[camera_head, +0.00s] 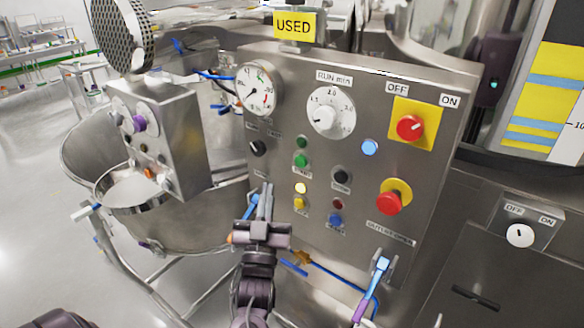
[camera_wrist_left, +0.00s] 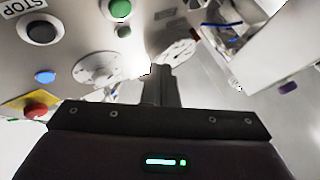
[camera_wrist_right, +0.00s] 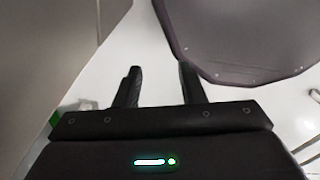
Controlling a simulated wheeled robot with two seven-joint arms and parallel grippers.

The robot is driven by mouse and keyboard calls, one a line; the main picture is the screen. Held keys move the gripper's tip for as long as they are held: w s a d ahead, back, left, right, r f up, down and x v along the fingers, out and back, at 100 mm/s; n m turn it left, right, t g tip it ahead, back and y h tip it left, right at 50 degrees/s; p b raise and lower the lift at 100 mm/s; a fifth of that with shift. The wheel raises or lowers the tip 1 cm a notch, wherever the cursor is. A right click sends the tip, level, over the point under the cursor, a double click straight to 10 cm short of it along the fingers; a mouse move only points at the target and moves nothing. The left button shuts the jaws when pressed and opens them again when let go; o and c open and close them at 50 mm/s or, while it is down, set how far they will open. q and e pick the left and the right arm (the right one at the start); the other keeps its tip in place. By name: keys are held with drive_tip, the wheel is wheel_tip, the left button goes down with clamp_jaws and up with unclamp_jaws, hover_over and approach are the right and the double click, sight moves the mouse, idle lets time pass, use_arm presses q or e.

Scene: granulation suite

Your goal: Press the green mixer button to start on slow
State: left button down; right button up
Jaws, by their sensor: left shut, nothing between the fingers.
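The steel control panel (camera_head: 280,185) carries two green round parts, one above the other. The upper one (camera_head: 302,142) and the lower one (camera_head: 301,160) sit in the left half; a small, unreadable label is under the lower. In the left wrist view the larger green button (camera_wrist_left: 120,8) is at the top edge, with a smaller green part (camera_wrist_left: 124,31) below it. My left gripper (camera_head: 266,188) is shut and empty, below and left of the green parts. Its closed fingers also show in the left wrist view (camera_wrist_left: 163,76). My right gripper (camera_wrist_right: 158,76) is open and empty above the floor.
Close by are a black button marked STOP (camera_wrist_left: 42,30), a black knob (camera_head: 258,148), a yellow button (camera_head: 300,203) and a blue lamp (camera_head: 370,147). A RUN MIN dial (camera_head: 331,112) and a red emergency button (camera_head: 390,203) are on the panel. A steel bowl (camera_head: 180,215) stands left.

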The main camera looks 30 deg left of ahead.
use_arm(q)
drive_tip(key=b, duration=0.2)
approach(301, 162)
drive_tip(key=shift+w+a+r, duration=0.7)
drive_tip(key=shift+a+r, duration=1.1)
drive_tip(key=shift+a, duration=0.2)
drive_tip(key=shift+w+r+y+b, duration=0.1)
drive_tip(key=shift+w+y+b, duration=0.25)
drive_tip(key=shift+w, duration=0.65)
drive_tip(key=shift+w, duration=0.15)
drive_tip(key=shift+w+d, duration=0.1)
drive_tip(key=shift+w, duration=0.2)
drive_tip(key=shift+w+b, duration=0.35)
idle(0.4)
drive_tip(key=shift+s, duration=0.15)
drive_tip(key=shift+s+p, duration=0.3)
drive_tip(key=shift+s, duration=0.4)
